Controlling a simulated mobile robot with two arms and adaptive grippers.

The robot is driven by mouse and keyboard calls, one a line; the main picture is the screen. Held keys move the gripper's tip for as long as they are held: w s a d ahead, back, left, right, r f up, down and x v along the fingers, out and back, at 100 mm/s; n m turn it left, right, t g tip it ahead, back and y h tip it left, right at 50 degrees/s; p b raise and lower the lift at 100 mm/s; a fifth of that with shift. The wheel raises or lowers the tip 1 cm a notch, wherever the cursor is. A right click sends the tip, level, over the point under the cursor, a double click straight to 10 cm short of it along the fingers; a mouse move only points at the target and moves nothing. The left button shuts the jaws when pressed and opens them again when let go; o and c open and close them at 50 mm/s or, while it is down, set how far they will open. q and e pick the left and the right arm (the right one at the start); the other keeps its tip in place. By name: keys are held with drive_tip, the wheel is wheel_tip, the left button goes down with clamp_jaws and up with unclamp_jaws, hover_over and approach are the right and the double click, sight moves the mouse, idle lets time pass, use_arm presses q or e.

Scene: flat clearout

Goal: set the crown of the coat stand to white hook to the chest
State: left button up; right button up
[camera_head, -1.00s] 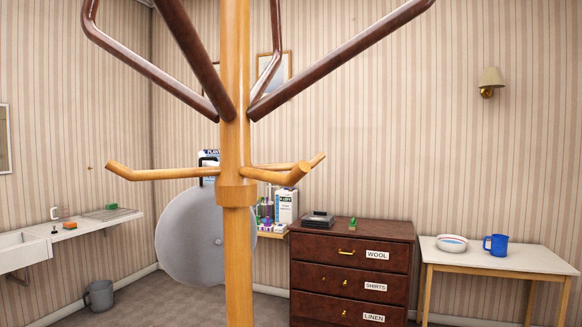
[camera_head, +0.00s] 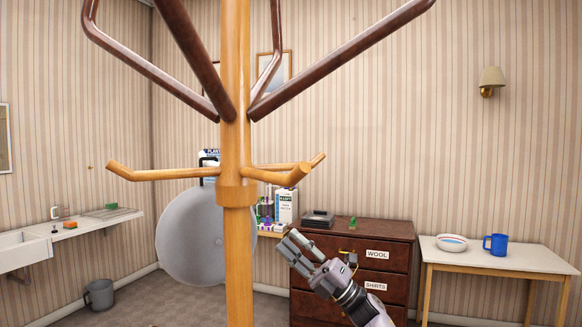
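The coat stand's pale wooden pole (camera_head: 238,270) stands upright close in front of me. Its crown (camera_head: 236,110) carries several dark brown upper arms, such as the right one (camera_head: 340,62), and light wooden lower pegs, such as the left one (camera_head: 150,174). I see no white hook on the side facing me; the far side is partly hidden. The dark brown chest (camera_head: 390,232) stands behind to the right, with WOOL and SHIRTS labels. My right gripper (camera_head: 290,241) is raised right of the pole, in front of the chest, apart from the stand. Its fingers look spread and empty. My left gripper is out of view.
A large grey disc (camera_head: 185,235) shows behind the pole. A shelf with bottles and a white box (camera_head: 286,206) is beyond. A table (camera_head: 480,259) with a bowl (camera_head: 451,243) and blue mug (camera_head: 496,244) stands right. A sink (camera_head: 20,250) and bucket (camera_head: 99,294) are left.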

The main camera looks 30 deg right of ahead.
drive_tip(key=s+d+r+n+g+y, duration=0.3)
drive_tip(key=s+r+n+g+y, duration=0.3)
drive_tip(key=r+n+g, duration=0.55)
drive_tip(key=n+g+h, duration=0.3)
drive_tip(key=n+g, duration=0.4)
drive_tip(key=n, duration=0.2)
approach(291, 167)
drive_tip(key=p+x, duration=0.1)
drive_tip(key=x, duration=0.2)
drive_tip(key=p+x, duration=0.1)
drive_tip(key=x, duration=0.2)
drive_tip(key=p+x, duration=0.1)
drive_tip(key=x, duration=0.2)
drive_tip(key=shift+w+a+r+p, duration=0.15)
drive_tip(key=shift+w+a+p, duration=0.1)
drive_tip(key=shift+w+p, duration=0.1)
drive_tip(key=shift+c, duration=0.6)
clamp_jaws()
